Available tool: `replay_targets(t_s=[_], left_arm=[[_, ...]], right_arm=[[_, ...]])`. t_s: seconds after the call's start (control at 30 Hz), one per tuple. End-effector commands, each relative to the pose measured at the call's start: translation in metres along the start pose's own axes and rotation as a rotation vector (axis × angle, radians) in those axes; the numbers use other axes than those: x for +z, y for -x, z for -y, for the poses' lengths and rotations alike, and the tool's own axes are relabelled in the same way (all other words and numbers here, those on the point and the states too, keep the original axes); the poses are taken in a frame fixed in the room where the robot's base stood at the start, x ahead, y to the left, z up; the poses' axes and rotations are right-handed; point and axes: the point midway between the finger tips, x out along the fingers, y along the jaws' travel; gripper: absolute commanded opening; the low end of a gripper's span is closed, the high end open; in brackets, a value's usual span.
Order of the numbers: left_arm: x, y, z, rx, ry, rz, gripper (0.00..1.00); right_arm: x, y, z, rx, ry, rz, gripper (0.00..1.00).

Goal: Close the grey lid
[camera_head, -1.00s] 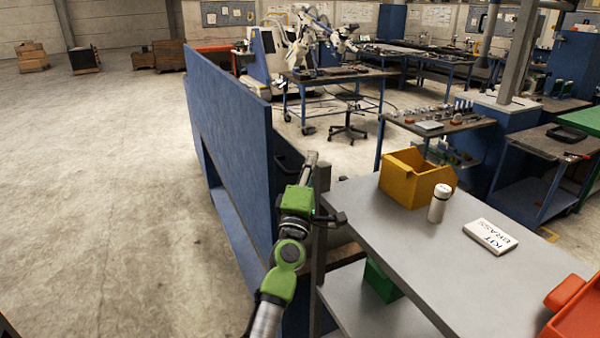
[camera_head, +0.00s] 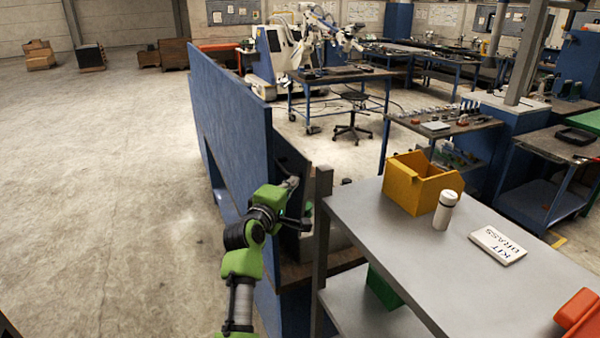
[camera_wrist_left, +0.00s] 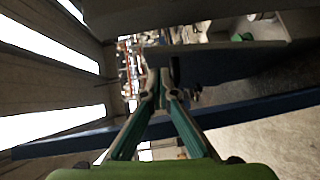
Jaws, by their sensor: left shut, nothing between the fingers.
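A dark grey panel, which looks like the lid (camera_head: 288,158), stands raised and tilted beside the tall blue panel. Below it is a pale grey box (camera_head: 338,238), partly hidden by the arm and table post. My left gripper (camera_head: 291,182) is shut and empty, with its tip in front of the dark panel. Whether it touches the panel cannot be told. In the left wrist view, the fingers (camera_wrist_left: 161,80) come together, and a dark surface, probably the lid (camera_wrist_left: 220,66), lies just right of the tips. My right gripper is not in view.
The blue panel (camera_head: 232,130) rises close left of my arm. A grey table (camera_head: 400,250) at right holds a yellow bin (camera_head: 412,185), a white bottle (camera_head: 445,210) and a white kit box (camera_head: 498,245). A green bin (camera_head: 383,288) sits on its lower shelf. Open floor lies left.

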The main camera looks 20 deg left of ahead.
Motion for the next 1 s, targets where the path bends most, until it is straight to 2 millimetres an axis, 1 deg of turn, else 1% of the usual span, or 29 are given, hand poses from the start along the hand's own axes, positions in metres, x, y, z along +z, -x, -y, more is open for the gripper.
replay_targets(t_s=[0.03,0.2,0.43,0.67,1.0], left_arm=[[0.0,-0.008,-0.003,0.0,0.001,0.001,0.0],[0.0,-0.031,-0.003,0.0,-0.001,0.001,0.0],[0.0,-0.054,-0.002,0.001,-0.001,0.001,0.0],[0.0,-0.064,-0.001,0.002,0.0,0.0,0.0],[0.0,-0.064,-0.001,0.002,-0.001,0.0,0.0]], right_arm=[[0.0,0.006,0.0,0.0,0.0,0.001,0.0],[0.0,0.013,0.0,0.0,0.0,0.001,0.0],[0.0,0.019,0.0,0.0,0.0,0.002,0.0],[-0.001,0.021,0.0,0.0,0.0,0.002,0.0],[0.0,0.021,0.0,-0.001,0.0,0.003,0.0]])
